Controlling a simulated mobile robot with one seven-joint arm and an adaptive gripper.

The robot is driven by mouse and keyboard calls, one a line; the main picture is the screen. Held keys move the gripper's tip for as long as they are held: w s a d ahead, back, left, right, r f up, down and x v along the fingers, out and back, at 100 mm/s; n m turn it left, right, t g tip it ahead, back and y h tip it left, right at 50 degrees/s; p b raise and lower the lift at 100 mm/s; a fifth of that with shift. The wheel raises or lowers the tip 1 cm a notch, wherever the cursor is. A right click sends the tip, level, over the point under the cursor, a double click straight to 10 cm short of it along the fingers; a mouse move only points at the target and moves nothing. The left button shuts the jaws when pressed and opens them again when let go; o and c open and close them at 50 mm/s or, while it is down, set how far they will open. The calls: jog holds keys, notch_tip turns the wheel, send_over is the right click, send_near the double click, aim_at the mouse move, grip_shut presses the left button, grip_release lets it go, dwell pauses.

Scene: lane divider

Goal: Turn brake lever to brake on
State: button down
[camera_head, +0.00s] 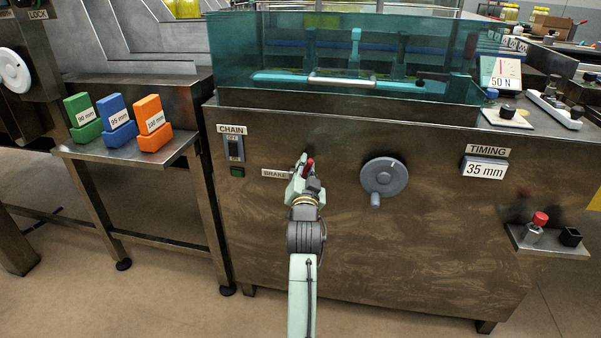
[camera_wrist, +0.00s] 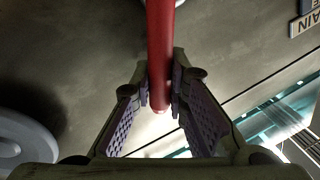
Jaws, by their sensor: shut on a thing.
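The brake lever has a red handle (camera_head: 309,167) beside the BRAKE label (camera_head: 275,173) on the front of the metal machine cabinet. In the wrist view the red handle (camera_wrist: 160,50) runs from the top edge down between the fingers, its rounded end near the fingertips. My gripper (camera_wrist: 161,90) is shut on the handle, with a finger on each side. In the head view my gripper (camera_head: 305,180) covers part of the lever, and its pivot is hard to make out.
A grey handwheel (camera_head: 384,177) is close on the right. The CHAIN switch (camera_head: 234,148) is up and left. A side table (camera_head: 180,146) with coloured blocks stands left. A small shelf (camera_head: 550,243) with a red knob juts out at right.

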jog(key=f+m+b, duration=0.1)
jog(key=m, duration=0.1)
jog(key=d+f+m+h+b, duration=0.1)
jog(key=m, duration=0.1)
jog(key=d+f+m+b, duration=0.1)
jog(key=m+b, duration=0.1)
jog(key=shift+s+d+f+t, duration=0.1)
jog(key=shift+s+d+t, duration=0.15)
jog(key=shift+s+t, duration=0.15)
jog(key=f+m+b, duration=0.1)
jog(key=m+h+b, duration=0.1)
jog(key=m+b, duration=0.1)
jog(key=d+f+m+b, duration=0.1)
jog(key=m, duration=0.1)
jog(key=shift+s+f+h+b, duration=0.1)
jog(key=shift+f+h+b, duration=0.2)
jog(key=shift+h, duration=0.1)
jog(key=m+b, duration=0.1)
jog(key=f+m+b, duration=0.1)
jog(key=m+b, duration=0.1)
jog(key=shift+d+f+h, duration=0.1)
jog(key=shift+d+h, duration=0.05)
jog(key=shift+h, duration=0.25)
jog(key=c, duration=1.5)
grip_release()
jog(key=shift+c, duration=0.2)
